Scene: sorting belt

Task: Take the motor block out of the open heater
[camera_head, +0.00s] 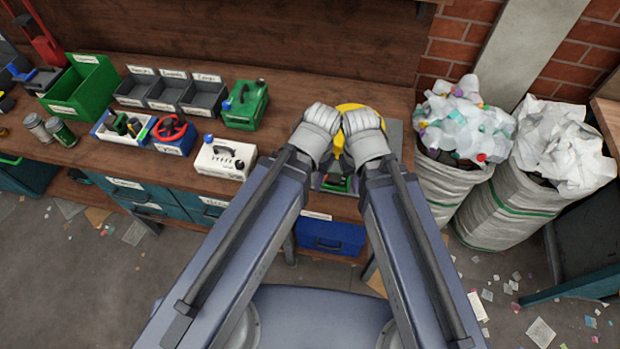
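My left gripper (319,127) and my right gripper (363,132) are side by side over the right end of the workbench. Their fingertips point down and away from the camera and are hidden, so I cannot see whether they are open or hold anything. A yellow thing (352,107) shows behind and between them; it may be part of the open heater. A small green part (333,187) shows below, between my arms. The motor block cannot be made out; my grippers and forearms cover most of this spot.
On the workbench (290,95) left of my arms are a white appliance (225,160), a green case (245,105), grey bins (168,92), a green crate (82,90) and a tray with a red wheel-shaped part (172,128). Two full waste sacks (452,185) stand at right.

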